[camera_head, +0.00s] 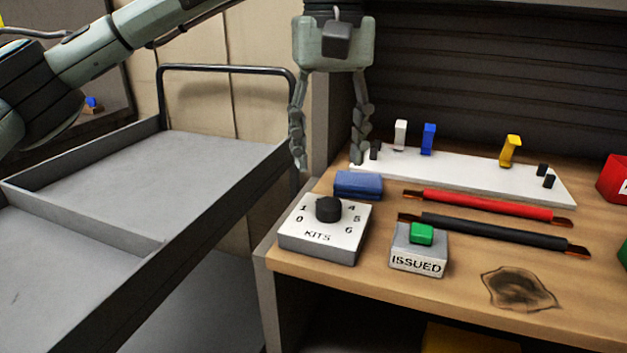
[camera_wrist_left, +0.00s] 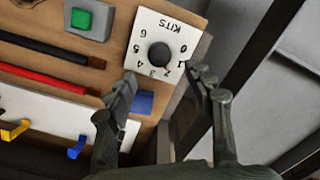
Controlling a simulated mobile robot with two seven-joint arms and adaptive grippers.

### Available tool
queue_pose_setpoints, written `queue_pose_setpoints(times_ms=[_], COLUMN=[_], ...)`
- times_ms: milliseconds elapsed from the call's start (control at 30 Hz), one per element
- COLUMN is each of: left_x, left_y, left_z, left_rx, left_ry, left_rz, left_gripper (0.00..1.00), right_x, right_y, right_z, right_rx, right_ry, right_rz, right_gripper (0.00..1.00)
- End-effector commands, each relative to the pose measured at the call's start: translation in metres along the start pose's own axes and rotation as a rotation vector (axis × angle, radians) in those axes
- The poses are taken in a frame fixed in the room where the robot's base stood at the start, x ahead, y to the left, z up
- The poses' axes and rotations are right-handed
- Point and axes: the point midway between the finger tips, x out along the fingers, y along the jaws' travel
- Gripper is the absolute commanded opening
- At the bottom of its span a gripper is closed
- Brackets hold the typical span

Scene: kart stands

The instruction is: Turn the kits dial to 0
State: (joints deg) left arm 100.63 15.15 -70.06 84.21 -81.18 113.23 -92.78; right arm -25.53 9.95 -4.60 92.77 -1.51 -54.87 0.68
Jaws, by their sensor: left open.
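The KITS dial is a black round knob (camera_head: 327,210) on a white-topped grey box (camera_head: 314,250) at the bench's front left corner. Digits ring the knob, with 0 at its left in the head view. I cannot tell which digit it points to. The wrist view also shows the knob (camera_wrist_left: 159,55), with the digits partly around it. My left gripper (camera_head: 329,164) is open and empty, pointing down, above and behind the dial, apart from it. In the wrist view its fingertips (camera_wrist_left: 162,76) are spread, with the knob beyond them. My right gripper is not in view.
A blue block (camera_head: 358,185) lies right behind the dial box. The ISSUED box with a green button (camera_head: 422,233) stands to its right. Red (camera_head: 488,203) and black (camera_head: 495,232) cables and a white board (camera_head: 470,180) with upright clips lie behind. A grey cart (camera_head: 190,165) stands left.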

Motion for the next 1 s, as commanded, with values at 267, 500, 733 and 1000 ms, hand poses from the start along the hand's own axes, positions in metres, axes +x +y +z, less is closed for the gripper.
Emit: queue_pose_setpoints(times_ms=[267,500,733,1000], left_x=[0.036,0.068,0.076,0.076], left_y=[-0.002,-0.001,-0.001,-0.001], left_z=[-0.001,0.0,-0.001,0.0], left_rx=[0.0,-0.001,-0.001,-0.001], left_ry=[0.002,0.001,0.002,0.002], left_rz=[-0.007,-0.004,-0.003,-0.003], left_gripper=[0.53,0.53,0.53,0.38], right_x=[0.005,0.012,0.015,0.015], right_y=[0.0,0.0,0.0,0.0], right_z=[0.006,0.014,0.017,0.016], right_rx=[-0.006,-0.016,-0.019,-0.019], right_ry=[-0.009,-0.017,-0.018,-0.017], right_rz=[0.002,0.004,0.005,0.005], right_gripper=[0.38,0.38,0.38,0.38])
